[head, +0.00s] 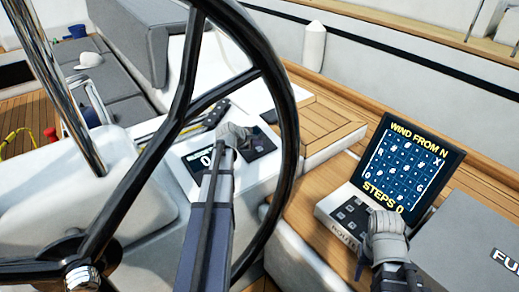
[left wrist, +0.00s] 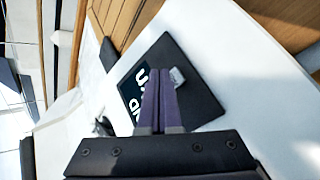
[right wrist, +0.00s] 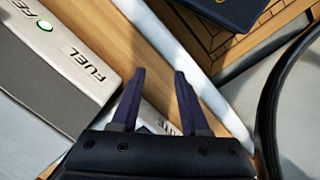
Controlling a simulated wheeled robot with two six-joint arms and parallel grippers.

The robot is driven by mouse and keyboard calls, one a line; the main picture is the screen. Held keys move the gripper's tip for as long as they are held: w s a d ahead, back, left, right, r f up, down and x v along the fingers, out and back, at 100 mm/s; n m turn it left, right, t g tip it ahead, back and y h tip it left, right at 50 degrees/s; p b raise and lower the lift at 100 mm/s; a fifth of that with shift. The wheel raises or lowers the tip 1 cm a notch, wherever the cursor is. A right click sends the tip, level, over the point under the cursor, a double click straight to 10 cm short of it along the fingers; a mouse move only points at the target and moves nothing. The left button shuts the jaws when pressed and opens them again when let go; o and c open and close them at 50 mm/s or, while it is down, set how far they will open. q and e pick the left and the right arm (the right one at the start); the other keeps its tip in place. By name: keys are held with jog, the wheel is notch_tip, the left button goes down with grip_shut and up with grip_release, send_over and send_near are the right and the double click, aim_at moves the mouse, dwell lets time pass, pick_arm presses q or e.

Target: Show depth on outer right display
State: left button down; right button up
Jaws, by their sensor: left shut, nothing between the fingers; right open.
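The console display unit (head: 262,143) is a dark panel behind the wheel rim. Its lit screen (head: 197,160) shows large white characters, partly covered by my arm, so I cannot read the reading. In the left wrist view the dark unit (left wrist: 200,95) has a lit screen (left wrist: 134,92) with white characters and a small grey button (left wrist: 178,77). My left gripper (head: 233,134) is shut and empty. In the left wrist view its tips (left wrist: 160,75) overlap the panel beside the button; I cannot tell whether they touch it. My right gripper (right wrist: 160,72) is open and empty.
The black steering wheel (head: 289,130) stands in front of the console. At right, a route device (head: 408,165) shows "WIND FROM N" and "STEPS 0". My right gripper (head: 386,235) is by its keypad (head: 348,217). A grey fuel box (head: 475,240) stands right; it shows in the right wrist view (right wrist: 45,85).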

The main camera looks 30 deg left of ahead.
dwell(0.5)
pick_arm(q)
jog(key=shift+a+f+b, duration=0.1)
jog(key=shift+f+b, duration=0.3)
jog(key=shift+b, duration=0.05)
jog(key=shift+a+f+b, duration=0.1)
jog(key=shift+f+b, duration=0.35)
dwell(0.6)
jog(key=shift+r, duration=0.1)
jog(key=shift+d+r+p, duration=0.2)
jog(key=shift+r+p, duration=0.6)
jog(key=shift+p, duration=0.1)
jog(key=r+p, duration=0.3)
jog(key=d+r+p, duration=0.1)
jog(key=shift+s+r+p, duration=0.25)
jog(key=shift+r+p, duration=0.15)
dwell(2.4)
